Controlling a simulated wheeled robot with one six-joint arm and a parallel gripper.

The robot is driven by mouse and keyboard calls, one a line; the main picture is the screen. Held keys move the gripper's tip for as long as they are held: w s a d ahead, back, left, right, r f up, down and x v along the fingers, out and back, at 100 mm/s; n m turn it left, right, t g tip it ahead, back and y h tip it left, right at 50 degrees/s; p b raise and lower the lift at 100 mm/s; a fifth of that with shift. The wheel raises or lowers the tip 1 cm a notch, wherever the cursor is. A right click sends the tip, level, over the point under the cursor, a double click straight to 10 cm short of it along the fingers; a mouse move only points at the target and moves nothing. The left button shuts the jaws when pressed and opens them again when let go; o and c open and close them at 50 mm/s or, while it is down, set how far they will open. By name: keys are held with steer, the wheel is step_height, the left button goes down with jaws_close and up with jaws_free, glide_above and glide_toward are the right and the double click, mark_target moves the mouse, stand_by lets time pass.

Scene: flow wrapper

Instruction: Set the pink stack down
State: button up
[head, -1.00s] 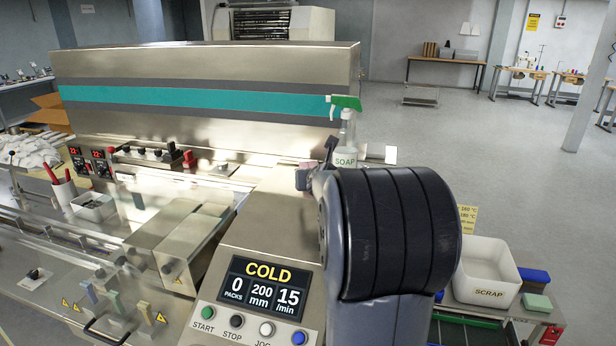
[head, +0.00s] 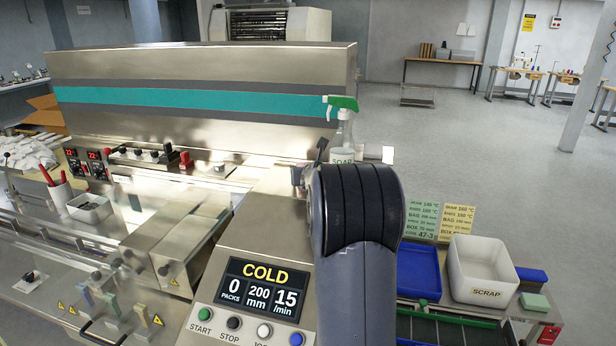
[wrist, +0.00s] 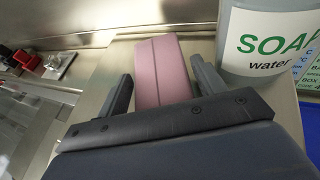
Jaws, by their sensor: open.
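The pink stack (wrist: 162,68) lies on a bare metal surface in the wrist view, a long block with a lengthwise seam. My gripper (wrist: 161,74) is open, with one finger on each side of the stack and a visible gap at each side. The stack's near end is hidden behind my gripper's body. In the head view my own arm covers the stack, and only a little of my gripper shows past it.
A soap bottle (head: 344,135) with a green spray head stands close to my gripper; it shows right of the right finger in the wrist view (wrist: 262,40). A control panel (head: 262,285) reads COLD. A white scrap bin (head: 480,272) and blue tray (head: 418,270) are at right.

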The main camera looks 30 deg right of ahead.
steer(key=shift+c, duration=0.2)
steer(key=c, duration=0.8)
steer(key=shift+o, duration=0.2)
step_height(320, 180, up, 8)
steer(key=p, duration=0.6)
steer(key=shift+f, duration=0.2)
steer(key=shift+r+b, duration=0.3)
steer(key=shift+r, duration=0.95)
